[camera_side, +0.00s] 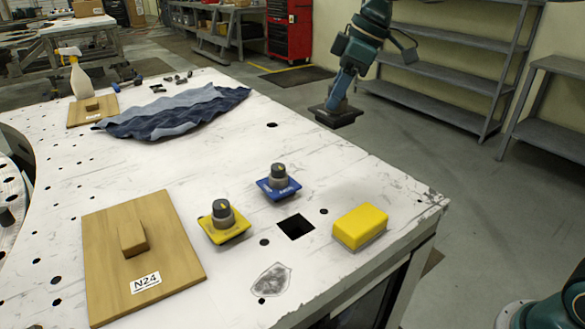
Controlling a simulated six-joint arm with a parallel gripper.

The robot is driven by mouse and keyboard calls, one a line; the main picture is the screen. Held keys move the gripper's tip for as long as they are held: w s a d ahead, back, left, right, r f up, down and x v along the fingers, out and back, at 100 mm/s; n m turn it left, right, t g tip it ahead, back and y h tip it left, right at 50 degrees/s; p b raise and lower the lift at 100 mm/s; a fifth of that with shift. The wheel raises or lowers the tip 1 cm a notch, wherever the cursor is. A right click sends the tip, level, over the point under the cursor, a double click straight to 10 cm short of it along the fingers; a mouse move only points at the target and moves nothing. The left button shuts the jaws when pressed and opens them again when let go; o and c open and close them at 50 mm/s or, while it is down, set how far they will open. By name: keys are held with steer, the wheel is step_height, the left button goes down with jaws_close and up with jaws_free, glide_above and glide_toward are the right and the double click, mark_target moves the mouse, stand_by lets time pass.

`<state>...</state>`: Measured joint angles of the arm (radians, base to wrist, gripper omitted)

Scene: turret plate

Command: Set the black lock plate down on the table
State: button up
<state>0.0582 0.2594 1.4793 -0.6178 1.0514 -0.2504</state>
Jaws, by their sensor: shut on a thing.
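The black lock plate (335,117) is a dark square plate held in the air at the upper right, beyond the far right edge of the table in the picture. My gripper (338,98) comes down from above and is shut on it. The fingers and the grip point are small and partly hidden. The table (330,180) has a worn white top with round holes and a square opening (296,227) near its right end.
A yellow plate with a knob (223,222), a blue plate with a knob (279,183) and a yellow block (360,226) stand around the opening. A wooden board (100,240) labelled N24 lies left. A blue cloth (175,112) lies farther back. Clear tabletop lies between cloth and blue plate.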

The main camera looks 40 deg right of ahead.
step_height(320, 180, down, 14)
steer(key=shift+r, duration=0.15)
stand_by(0.3)
steer(key=shift+f, duration=2.1)
steer(key=shift+f, duration=0.1)
steer(key=o, duration=1.1)
steer(key=shift+o, duration=0.2)
steer(key=v, duration=1.2)
